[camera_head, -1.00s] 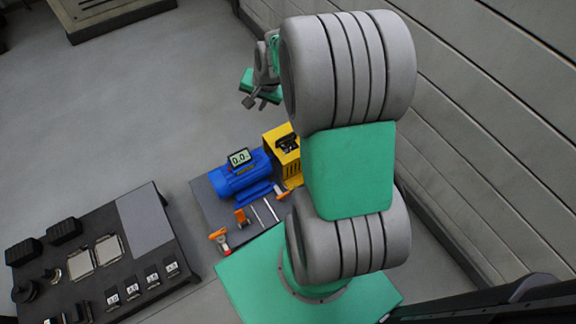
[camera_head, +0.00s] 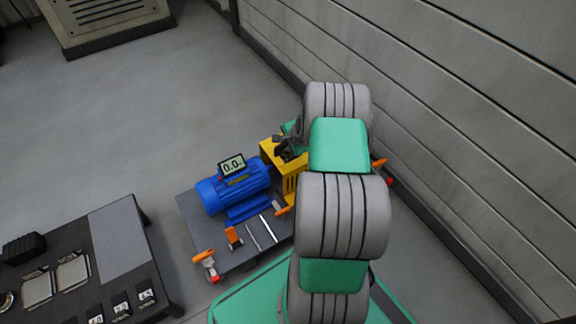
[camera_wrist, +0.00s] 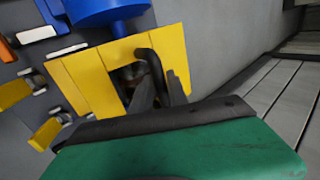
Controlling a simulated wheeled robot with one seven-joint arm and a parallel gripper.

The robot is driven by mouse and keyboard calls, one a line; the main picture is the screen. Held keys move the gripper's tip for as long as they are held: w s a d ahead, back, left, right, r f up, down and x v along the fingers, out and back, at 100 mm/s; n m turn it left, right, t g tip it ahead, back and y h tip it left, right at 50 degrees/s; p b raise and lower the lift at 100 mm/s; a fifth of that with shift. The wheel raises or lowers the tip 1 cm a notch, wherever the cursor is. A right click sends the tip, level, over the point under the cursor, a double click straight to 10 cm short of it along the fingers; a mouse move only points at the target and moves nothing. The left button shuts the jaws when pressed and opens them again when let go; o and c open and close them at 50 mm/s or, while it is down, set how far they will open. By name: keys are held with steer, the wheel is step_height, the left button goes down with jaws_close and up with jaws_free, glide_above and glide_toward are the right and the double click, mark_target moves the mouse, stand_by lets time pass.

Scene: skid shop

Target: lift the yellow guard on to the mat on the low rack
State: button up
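The yellow guard (camera_head: 270,150) stands at the right end of a grey skid plate (camera_head: 190,208), beside the blue motor (camera_head: 225,195). My arm hides its right part in the head view. In the wrist view the guard (camera_wrist: 85,78) fills the upper middle, with a dark opening in it. My gripper (camera_head: 285,145) is at the guard's top. Its dark fingers (camera_wrist: 158,85) overlap the opening in the wrist view; their gap and any contact are unclear. The grey mat (camera_head: 122,235) lies bare on the low dark rack (camera_head: 155,285) at lower left.
Orange-handled clamps (camera_head: 203,257) and two metal rods (camera_head: 262,232) are on the skid's front part. A 0.0 display (camera_head: 232,165) sits above the motor. Black blocks and square plates occupy the rack. A ribbed wall (camera_head: 450,120) runs close on the right.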

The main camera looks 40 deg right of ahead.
steer(key=shift+r, duration=0.1)
jaws_close()
stand_by(1.0)
steer(key=shift+r, duration=0.1)
